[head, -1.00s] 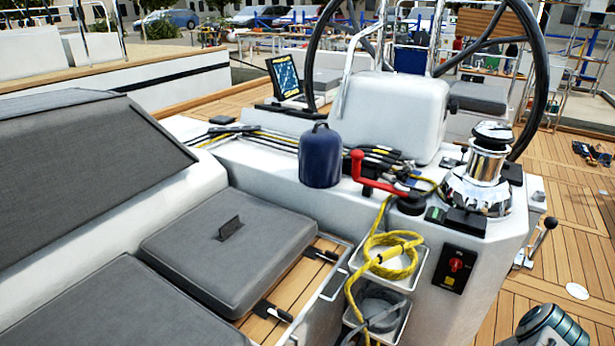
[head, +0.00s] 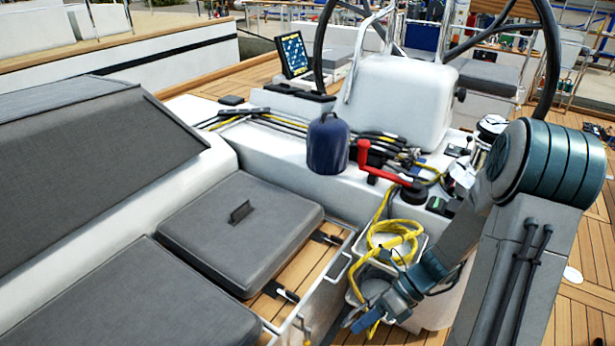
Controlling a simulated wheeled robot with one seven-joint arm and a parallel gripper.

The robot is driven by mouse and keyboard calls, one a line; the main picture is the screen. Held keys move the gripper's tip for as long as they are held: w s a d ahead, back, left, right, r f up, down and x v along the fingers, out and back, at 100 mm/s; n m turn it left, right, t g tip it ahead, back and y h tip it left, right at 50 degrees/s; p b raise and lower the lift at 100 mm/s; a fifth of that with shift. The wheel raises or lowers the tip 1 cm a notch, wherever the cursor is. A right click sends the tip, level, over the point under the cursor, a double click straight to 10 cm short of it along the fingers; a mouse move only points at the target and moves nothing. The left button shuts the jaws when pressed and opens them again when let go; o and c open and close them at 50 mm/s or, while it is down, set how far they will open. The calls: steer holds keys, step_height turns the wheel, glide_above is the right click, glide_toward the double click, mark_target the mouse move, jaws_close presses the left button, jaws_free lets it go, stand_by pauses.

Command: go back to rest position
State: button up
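My arm reaches in from the right edge and folds down to the left across the front of the cockpit console. My gripper (head: 360,321) is at the low middle of the head view, in front of the lower white bin and the hanging yellow rope (head: 393,236). It is small and partly merged with the dark bin behind it, so I cannot tell whether its fingers are open or shut. I see nothing clearly held in it.
A red winch handle (head: 376,158) and a dark blue capped winch (head: 328,145) stand on the console (head: 280,150). A chrome winch (head: 491,127) is partly behind my arm. Grey cushions (head: 240,228) lie at left. A steering wheel and chartplotter (head: 293,55) are behind.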

steer(key=s+d+r+n+t+h+p, duration=0.1)
steer(key=s+r+n+t+h+p, duration=0.1)
steer(key=r+n, duration=1.1)
steer(key=s+d+r+n+t+h+p, duration=0.1)
steer(key=s+r+n+t+h+p, duration=0.2)
steer(key=r+n, duration=1)
step_height(320, 180, up, 2)
steer(key=h+p, duration=0.3)
steer(key=h, duration=0.1)
steer(key=shift+s+d+r+t, duration=0.2)
steer(key=shift+t, duration=0.2)
steer(key=shift+a+n, duration=0.15)
steer(key=shift+n, duration=0.15)
